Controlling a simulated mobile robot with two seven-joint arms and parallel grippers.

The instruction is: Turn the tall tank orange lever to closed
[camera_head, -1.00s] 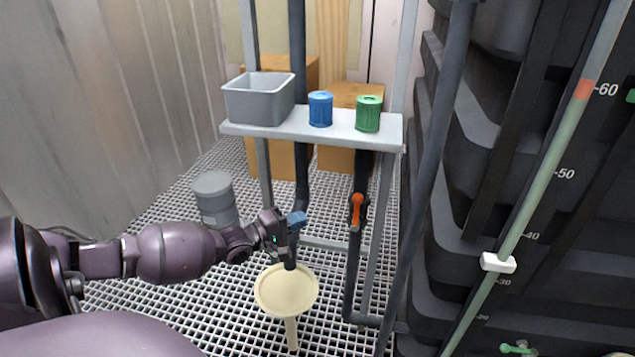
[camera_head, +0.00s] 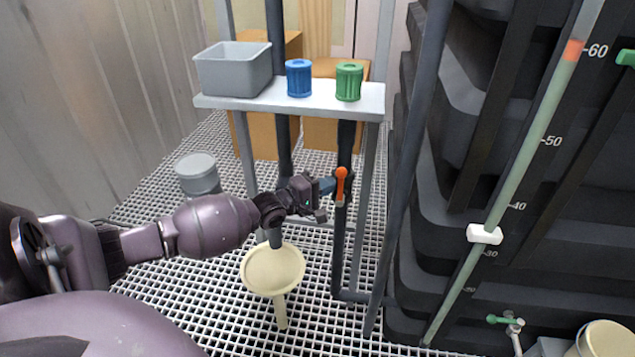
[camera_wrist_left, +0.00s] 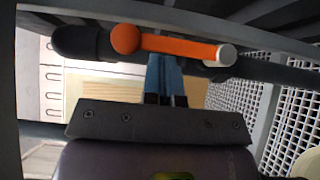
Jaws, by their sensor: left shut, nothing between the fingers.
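The orange lever (camera_head: 341,183) sits on the dark vertical pipe (camera_head: 345,135) below the shelf and lies along it, its rounded end up. My left gripper (camera_head: 328,186) is right beside the lever's left side, its blue fingertips shut with nothing between them. In the left wrist view the lever (camera_wrist_left: 178,46) runs crosswise just beyond the fingertips (camera_wrist_left: 165,75), its orange ball end to the left. I cannot tell whether the fingertips touch it. My right gripper is not in view.
A shelf (camera_head: 225,102) above holds a grey bin (camera_head: 233,72), a blue can (camera_head: 299,78) and a green can (camera_head: 349,82). A cream funnel (camera_head: 273,270) stands below my left arm. The black tank (camera_head: 560,250) with a gauge fills the right side.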

